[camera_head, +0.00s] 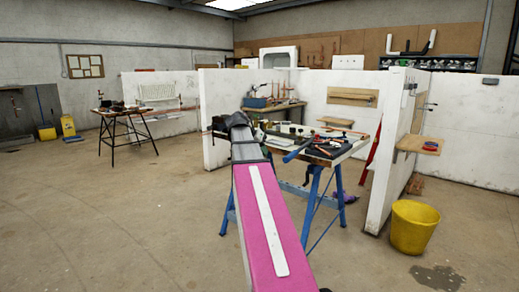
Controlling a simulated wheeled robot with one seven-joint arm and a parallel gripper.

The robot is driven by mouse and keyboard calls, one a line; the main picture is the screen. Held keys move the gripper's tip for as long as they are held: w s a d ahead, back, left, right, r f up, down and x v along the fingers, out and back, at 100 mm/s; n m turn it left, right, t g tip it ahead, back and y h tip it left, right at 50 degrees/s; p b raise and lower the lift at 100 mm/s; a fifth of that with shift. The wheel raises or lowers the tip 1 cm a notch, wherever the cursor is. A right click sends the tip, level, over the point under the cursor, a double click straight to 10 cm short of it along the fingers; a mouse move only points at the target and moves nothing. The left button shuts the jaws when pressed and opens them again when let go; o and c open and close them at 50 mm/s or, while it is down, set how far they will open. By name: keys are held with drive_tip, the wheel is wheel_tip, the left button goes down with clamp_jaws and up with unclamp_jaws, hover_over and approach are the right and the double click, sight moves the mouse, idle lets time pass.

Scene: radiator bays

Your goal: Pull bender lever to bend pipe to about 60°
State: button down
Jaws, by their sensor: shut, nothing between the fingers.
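A workbench (351,150) on blue trestle legs stands ahead, crowded with tools. A blue bar (297,154) at its front edge, angled up to the right, looks like the bender lever; the bender body is too small to make out. A thin copper-coloured length (347,131) lies toward the back right of the bench; I cannot tell whether it is the pipe to bend, nor any bend angle. My pink arm reaches forward to the bench's left end. My gripper (238,119) is small and dark at its tip, shut and empty, left of and apart from the blue bar.
White partition walls (342,98) stand behind the bench and at its right. A yellow bucket (414,227) stands on the floor at right, beside a dark wet patch. A second table (128,115) stands far left.

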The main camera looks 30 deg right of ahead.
drive_tip(key=s+d+f, duration=0.3)
drive_tip(key=d, duration=0.3)
drive_tip(key=shift+d+f, duration=0.3)
drive_tip(key=shift+d, duration=0.05)
drive_tip(key=shift+s, duration=0.1)
